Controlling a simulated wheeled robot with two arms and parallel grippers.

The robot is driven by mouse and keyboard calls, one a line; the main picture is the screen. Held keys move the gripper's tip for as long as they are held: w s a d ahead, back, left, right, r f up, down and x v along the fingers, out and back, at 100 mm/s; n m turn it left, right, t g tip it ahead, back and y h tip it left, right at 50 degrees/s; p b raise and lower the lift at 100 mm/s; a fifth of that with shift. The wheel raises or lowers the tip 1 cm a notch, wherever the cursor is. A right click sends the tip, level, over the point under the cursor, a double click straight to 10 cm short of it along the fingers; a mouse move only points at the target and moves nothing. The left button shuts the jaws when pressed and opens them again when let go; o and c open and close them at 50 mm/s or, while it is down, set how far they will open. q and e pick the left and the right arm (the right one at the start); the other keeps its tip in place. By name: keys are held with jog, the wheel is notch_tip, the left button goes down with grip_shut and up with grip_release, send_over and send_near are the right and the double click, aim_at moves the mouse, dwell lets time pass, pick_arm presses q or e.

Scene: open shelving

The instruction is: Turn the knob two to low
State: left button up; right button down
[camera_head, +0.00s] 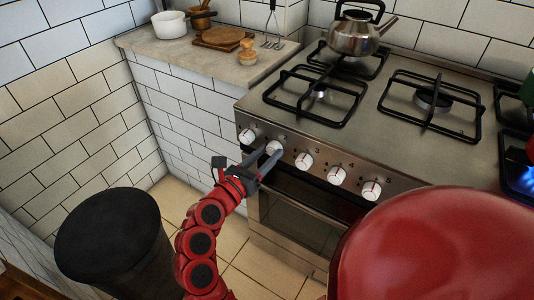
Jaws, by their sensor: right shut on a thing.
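The stove's front panel (320,172) carries a row of white knobs. Knob two (274,147) is the second from the left, beside the leftmost knob (246,136). My right gripper (269,154) reaches up to it from below, with its two grey fingers at the knob's lower sides, shut on it. The fingers partly hide the knob, and its pointer direction cannot be read clearly. My left gripper is not in view.
Knobs three (303,160), four (336,175) and five (371,190) sit close by on the right. A kettle (355,32) stands on a back burner. A blue flame (530,150) burns at the right edge. A black bin (115,240) stands lower left.

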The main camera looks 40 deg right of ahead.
jog(key=n+p, duration=0.1)
jog(key=n, duration=0.2)
jog(key=shift+n+p, duration=0.3)
jog(key=shift+p, duration=0.05)
jog(key=shift+f+n+p, duration=0.1)
jog(key=shift+n+p, duration=0.85)
jog(key=shift+n, duration=0.95)
jog(key=shift+c, duration=1.8)
grip_release()
jog(key=shift+a+f, duration=0.1)
jog(key=shift+a, duration=0.05)
